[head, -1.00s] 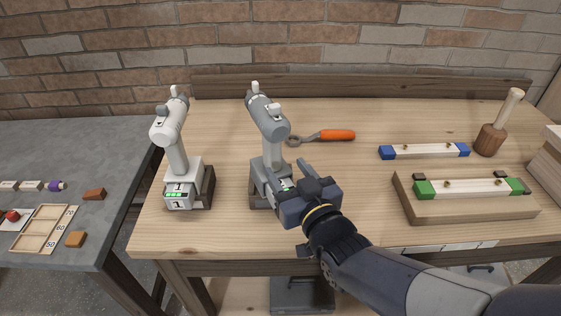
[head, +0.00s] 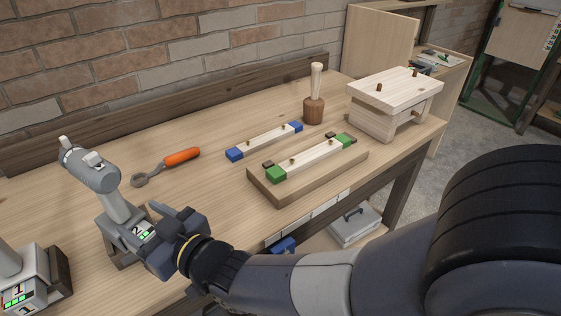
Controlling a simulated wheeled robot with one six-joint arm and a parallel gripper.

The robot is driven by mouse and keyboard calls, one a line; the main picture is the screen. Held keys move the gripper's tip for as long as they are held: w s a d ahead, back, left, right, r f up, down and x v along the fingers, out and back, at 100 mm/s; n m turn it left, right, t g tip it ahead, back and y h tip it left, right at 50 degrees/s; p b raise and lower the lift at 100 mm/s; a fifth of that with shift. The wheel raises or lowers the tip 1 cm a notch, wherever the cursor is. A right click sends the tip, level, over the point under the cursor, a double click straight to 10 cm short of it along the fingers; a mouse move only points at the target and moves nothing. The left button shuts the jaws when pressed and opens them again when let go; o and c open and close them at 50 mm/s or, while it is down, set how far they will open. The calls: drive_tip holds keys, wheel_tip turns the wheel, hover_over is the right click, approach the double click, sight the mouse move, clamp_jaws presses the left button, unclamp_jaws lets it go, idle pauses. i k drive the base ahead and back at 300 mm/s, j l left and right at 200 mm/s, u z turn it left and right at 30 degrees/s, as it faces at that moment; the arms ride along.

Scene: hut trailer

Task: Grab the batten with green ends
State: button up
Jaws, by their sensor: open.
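The batten with green ends (head: 315,156) is a pale wooden strip with a green block at each end and small pegs on top. It lies on a thicker wooden board (head: 318,178) near the front edge of the bench. My gripper (head: 160,228) is open, at the left of the picture, beside the grey drill-like tool marked 2 (head: 92,170). It is well to the left of the green-ended batten and apart from it. The tool's base is partly hidden by my gripper.
A similar batten with blue ends (head: 265,141) lies behind the board. A wooden mallet (head: 314,105) stands beyond it, and a wooden block with pegs (head: 393,95) is at the right. An orange-handled tool (head: 181,157) lies left. Bench (head: 215,200) is clear between gripper and board.

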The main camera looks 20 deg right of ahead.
sight(280, 172)
drive_tip(key=i+l+u, duration=0.2)
drive_tip(key=u, duration=0.25)
drive_tip(key=i+l+u, duration=0.15)
drive_tip(key=l+u, duration=0.3)
drive_tip(key=j, duration=0.1)
